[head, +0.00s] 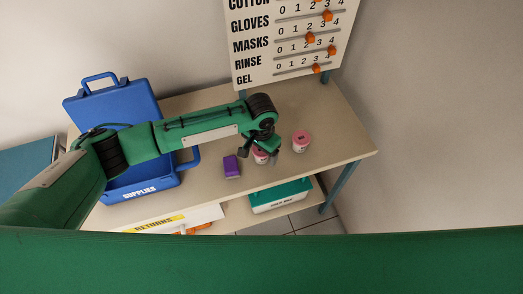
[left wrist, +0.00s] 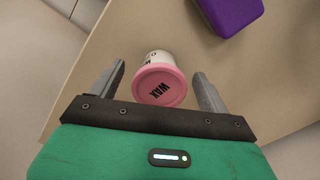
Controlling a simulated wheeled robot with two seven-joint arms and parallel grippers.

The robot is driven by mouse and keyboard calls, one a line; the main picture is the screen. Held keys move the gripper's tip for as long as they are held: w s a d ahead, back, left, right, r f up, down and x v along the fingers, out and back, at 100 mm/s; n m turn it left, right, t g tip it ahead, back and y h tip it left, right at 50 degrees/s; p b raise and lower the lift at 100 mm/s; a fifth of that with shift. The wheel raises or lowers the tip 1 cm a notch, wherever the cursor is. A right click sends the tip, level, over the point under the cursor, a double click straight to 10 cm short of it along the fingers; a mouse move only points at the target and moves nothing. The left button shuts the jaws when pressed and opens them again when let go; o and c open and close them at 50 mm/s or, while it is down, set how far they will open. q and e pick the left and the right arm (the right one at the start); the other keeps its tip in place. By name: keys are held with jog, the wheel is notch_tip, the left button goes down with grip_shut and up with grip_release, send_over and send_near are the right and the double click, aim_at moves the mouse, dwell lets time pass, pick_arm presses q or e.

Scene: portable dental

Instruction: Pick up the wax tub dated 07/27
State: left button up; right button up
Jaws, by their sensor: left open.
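Two small white wax tubs with pink lids stand on the table. One tub (head: 261,157) is partly hidden by my left gripper (head: 268,146). The other tub (head: 301,142) stands to its right, apart from the gripper. In the left wrist view, one tub (left wrist: 161,84) with "WAX" on its lid lies between the two open fingers of my left gripper (left wrist: 161,74). No grip on it shows. I cannot read a date on either tub. My right gripper is not in view.
A purple box (head: 231,166) stands left of the tubs; it also shows in the left wrist view (left wrist: 231,12). An open blue supplies case (head: 152,185) is on the left. A teal-lidded box (head: 281,196) sits below the tabletop. A slider board (head: 290,40) stands behind. The table's right side is clear.

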pick_arm(q)
jog(key=shift+f, duration=0.1)
jog(key=c, duration=1.1)
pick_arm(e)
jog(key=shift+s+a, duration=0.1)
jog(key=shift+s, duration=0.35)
